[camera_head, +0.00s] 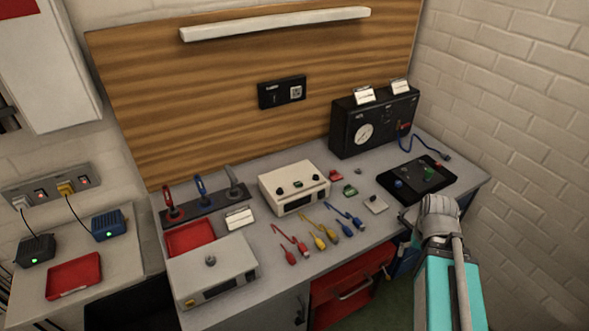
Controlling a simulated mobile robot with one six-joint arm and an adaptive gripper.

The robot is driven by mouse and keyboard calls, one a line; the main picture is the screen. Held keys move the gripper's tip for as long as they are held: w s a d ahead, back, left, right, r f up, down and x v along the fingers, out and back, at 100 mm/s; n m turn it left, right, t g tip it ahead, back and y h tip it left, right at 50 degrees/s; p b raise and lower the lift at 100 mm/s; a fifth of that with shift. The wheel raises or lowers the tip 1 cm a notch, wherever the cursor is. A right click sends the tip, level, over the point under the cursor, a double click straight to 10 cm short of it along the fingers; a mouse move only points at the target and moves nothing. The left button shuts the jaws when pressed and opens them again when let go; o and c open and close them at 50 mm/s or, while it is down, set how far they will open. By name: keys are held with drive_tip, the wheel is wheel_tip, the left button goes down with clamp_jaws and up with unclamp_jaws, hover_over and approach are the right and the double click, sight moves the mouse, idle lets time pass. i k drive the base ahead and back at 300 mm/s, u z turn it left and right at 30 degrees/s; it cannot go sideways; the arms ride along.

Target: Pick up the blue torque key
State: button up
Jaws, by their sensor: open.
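The blue torque key (200,186) stands upright in a dark rack (218,207) at the left back of the workbench. It has a blue ring-shaped handle, and its lower end is hidden in the rack. A red key (170,203) stands to its left and a grey key (235,180) to its right. My gripper (409,215) is small and dark at the end of my arm, over the right front edge of the bench. It is open, far to the right of the blue key, and its fingers are hard to make out.
A white instrument box (294,188) and several coloured cables lie between my gripper and the rack. A red tray (190,237) and a grey box (212,269) are in front of the rack. A black gauge case (372,122) stands at the back right.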

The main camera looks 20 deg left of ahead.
sight(204, 201)
drive_tip(key=u, duration=1.7)
drive_tip(key=k, duration=0.65)
drive_tip(key=u, duration=0.15)
drive_tip(key=i, duration=0.65)
drive_tip(key=u, duration=0.25)
